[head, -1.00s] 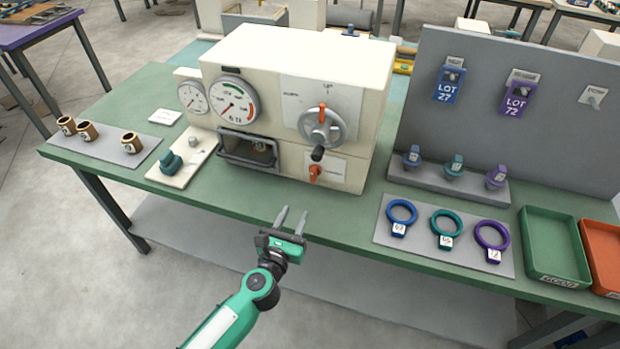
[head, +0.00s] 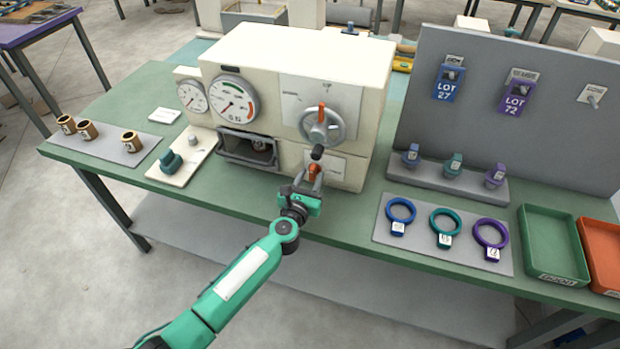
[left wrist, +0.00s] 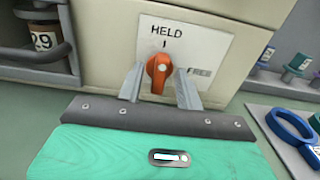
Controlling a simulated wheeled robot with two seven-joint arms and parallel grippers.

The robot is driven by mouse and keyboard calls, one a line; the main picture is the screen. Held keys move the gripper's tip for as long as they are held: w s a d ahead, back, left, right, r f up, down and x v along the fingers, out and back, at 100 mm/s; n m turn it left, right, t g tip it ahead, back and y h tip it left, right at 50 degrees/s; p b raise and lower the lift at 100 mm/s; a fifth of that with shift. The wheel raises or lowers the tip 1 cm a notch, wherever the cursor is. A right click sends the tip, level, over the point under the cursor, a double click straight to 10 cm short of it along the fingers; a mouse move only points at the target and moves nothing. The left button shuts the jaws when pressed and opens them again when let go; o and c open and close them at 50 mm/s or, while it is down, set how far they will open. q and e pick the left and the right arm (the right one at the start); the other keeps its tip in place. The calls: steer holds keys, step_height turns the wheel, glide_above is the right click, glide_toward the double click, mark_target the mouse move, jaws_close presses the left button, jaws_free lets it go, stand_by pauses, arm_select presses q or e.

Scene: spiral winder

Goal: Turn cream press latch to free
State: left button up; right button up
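The cream press (head: 290,75) stands on the green bench. Its orange latch (left wrist: 159,72) is low on the front face, on a white plate marked HELD above and FREE to the right. The latch knob points up toward HELD. My left gripper (left wrist: 160,88) is open, with one finger on each side of the latch; I cannot tell whether they touch it. In the head view the left gripper (head: 309,178) is in front of the latch (head: 314,170) and partly hides it. My right gripper is not in view.
A handwheel (head: 322,126) with a dark knob is just above the latch. The open drawer (head: 250,152) of the press is to the left. Coloured rings lie on a grey mat (head: 420,245) to the right. The bench front between is clear.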

arm_select(q)
steer(key=shift+w, duration=0.1)
jaws_close()
